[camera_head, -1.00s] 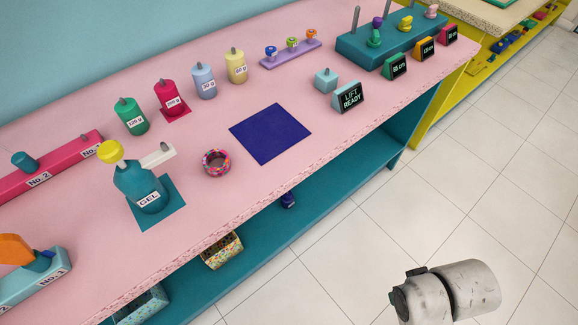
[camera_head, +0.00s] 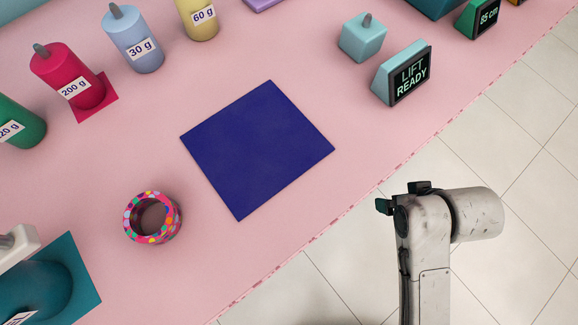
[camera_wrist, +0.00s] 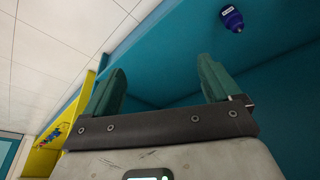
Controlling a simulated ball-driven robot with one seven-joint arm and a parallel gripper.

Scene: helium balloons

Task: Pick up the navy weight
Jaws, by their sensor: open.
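The navy weight (camera_wrist: 233,20) shows in the wrist view at the upper right, a small dark blue body with a white label, on the teal shelf surface. It lies beyond and to the right of my gripper (camera_wrist: 160,70), apart from it. My gripper's two green fingers are spread wide with nothing between them. In the head view the weight is not visible now. A flat navy square mat (camera_head: 258,150) lies bare on the pink tabletop.
The pink table (camera_head: 330,50) holds a patterned ring (camera_head: 152,218), a light-blue block (camera_head: 363,38), a "LIFT READY" sign (camera_head: 405,75) and several labelled weights, including a red one (camera_head: 70,78). Tiled floor (camera_head: 500,130) is clear at the right. Yellow furniture (camera_wrist: 75,110) shows in the wrist view.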

